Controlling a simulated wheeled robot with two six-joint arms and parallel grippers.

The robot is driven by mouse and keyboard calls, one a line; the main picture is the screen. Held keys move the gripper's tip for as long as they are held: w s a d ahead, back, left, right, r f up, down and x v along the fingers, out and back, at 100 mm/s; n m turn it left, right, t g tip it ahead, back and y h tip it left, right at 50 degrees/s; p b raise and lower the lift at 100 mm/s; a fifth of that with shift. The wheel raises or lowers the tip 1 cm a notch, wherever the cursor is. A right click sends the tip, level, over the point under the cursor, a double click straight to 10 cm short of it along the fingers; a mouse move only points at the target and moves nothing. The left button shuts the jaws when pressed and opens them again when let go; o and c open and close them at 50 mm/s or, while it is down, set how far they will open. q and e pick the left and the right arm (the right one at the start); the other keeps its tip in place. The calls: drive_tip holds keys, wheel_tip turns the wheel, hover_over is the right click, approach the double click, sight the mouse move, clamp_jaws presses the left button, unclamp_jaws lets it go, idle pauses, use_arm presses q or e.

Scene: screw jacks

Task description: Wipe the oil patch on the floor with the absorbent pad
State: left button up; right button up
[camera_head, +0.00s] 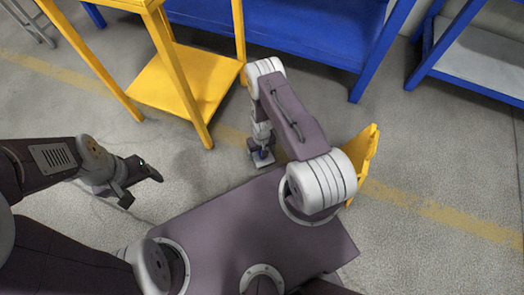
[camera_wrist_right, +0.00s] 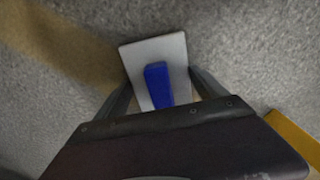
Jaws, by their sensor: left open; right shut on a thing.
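The absorbent pad (camera_wrist_right: 150,52) is a pale, flat rectangle with a blue grip block (camera_wrist_right: 155,84) on top. My right gripper (camera_wrist_right: 160,86) is shut on the blue block, with one finger on each side. In the head view the pad (camera_head: 263,162) is low at the floor, partly hidden by my right gripper (camera_head: 261,150). I cannot tell whether it touches the floor. My left gripper (camera_head: 142,186) is open and empty above the floor at the left. I cannot clearly make out an oil patch; it may be hidden by my arm or body.
A yellow frame table (camera_head: 195,75) with a low shelf stands at the back left. Blue benches (camera_head: 290,30) (camera_head: 478,60) stand behind and at the right. A yellow panel (camera_head: 362,165) stands beside my right arm. Grey floor with a faded yellow line (camera_head: 440,212) is open at the right.

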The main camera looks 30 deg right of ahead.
wheel_tip(320, 180, up, 2)
drive_tip(key=shift+w+r+p, duration=0.15)
drive_tip(key=shift+r+p, duration=0.1)
drive_tip(key=shift+p, duration=0.05)
drive_tip(key=shift+d+r+p, duration=0.1)
drive_tip(key=shift+r+p, duration=0.1)
drive_tip(key=shift+p, duration=0.1)
wheel_tip(320, 180, up, 5)
drive_tip(key=p, duration=0.4)
drive_tip(key=shift+r, duration=0.1)
use_arm(q)
wheel_tip(320, 180, up, 6)
drive_tip(key=shift+s+d+r, duration=0.2)
drive_tip(key=shift+d, duration=0.1)
